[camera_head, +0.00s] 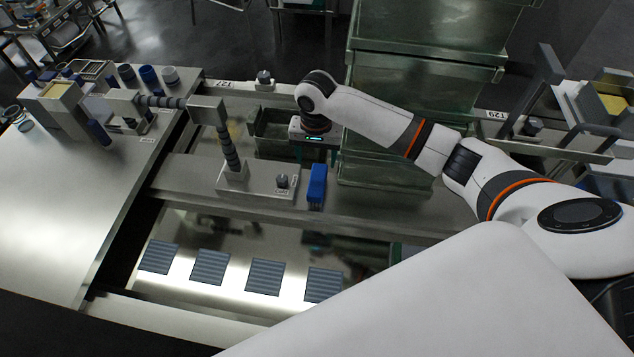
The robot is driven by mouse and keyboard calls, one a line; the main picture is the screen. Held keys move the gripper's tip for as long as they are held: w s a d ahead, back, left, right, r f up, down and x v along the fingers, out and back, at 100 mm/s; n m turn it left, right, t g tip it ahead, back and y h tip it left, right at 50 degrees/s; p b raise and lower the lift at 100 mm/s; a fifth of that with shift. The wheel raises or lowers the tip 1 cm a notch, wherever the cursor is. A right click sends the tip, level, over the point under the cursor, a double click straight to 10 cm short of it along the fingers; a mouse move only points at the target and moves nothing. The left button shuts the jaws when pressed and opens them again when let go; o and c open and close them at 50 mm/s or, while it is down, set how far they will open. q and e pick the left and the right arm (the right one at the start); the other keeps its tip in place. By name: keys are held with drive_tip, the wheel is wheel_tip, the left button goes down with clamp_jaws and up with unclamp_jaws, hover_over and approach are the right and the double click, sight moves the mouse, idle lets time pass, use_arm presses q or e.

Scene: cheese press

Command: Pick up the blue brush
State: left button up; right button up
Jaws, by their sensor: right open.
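The blue brush (317,187) stands out as a small bright blue block on the metal ledge, just right of a metal block with a knob. My right gripper (316,152) is above it in the picture, close to its upper end and pointing down. Its jaws are open, and I see nothing held between them. I cannot tell whether the fingers touch the brush. My left gripper is not in view.
A metal block with a knob (282,182) and a ribbed post stands left of the brush. A metal basin (270,135) lies behind. Large green-grey bins (425,95) stand behind my right arm. Several dark ribbed pads (265,277) lie in front.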

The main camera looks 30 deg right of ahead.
sight(317, 179)
drive_tip(key=shift+w+d+f, duration=0.1)
drive_tip(key=shift+w+f, duration=0.05)
drive_tip(key=shift+f, duration=0.45)
wheel_tip(317, 179, down, 6)
drive_tip(key=shift+r, duration=0.1)
drive_tip(key=shift+d+f+b, duration=0.15)
drive_tip(key=shift+f+b, duration=0.25)
drive_tip(key=shift+f, duration=2.4)
drive_tip(key=shift+c, duration=0.4)
drive_tip(key=c, duration=1)
drive_tip(key=shift+r, duration=0.1)
drive_tip(key=shift+c, duration=0.2)
